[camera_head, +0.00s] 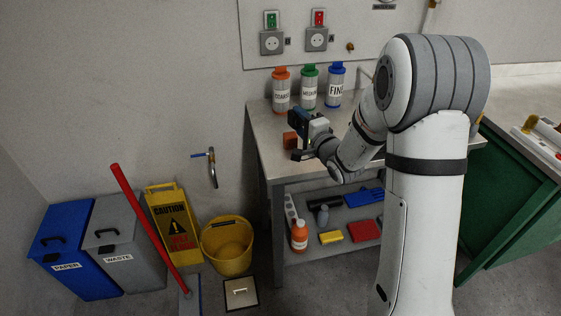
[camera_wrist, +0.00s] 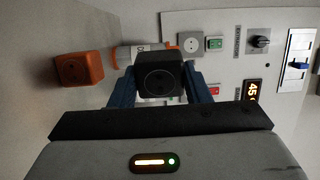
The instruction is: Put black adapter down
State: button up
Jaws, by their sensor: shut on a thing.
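My gripper (camera_wrist: 161,88) has its two blue fingers shut on the black adapter (camera_wrist: 160,73), a dark block with a round socket face, in the wrist view. In the head view my gripper (camera_head: 300,135) is over the left part of the grey workbench (camera_head: 268,155). There the black adapter is hard to tell from the dark gripper parts. I cannot tell whether it touches the bench top.
An orange adapter (camera_wrist: 80,69) stands close by; it also shows beside my gripper in the head view (camera_head: 290,139). Orange, green and blue-capped bottles (camera_head: 309,88) stand at the back of the bench. Wall sockets (camera_head: 317,40) are above. The bench's front left is clear.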

jog(key=a+r+n+g+y+b, duration=0.1)
jog(key=a+r+y+b, duration=0.1)
jog(key=a+r, duration=0.2)
notch_tip(320, 180, down, 10)
jog(key=shift+d+r+b, duration=0.15)
jog(key=shift+r+b, duration=0.1)
jog(key=shift+b, duration=0.45)
jog(key=shift+f, duration=0.15)
jog(key=o, duration=1.3)
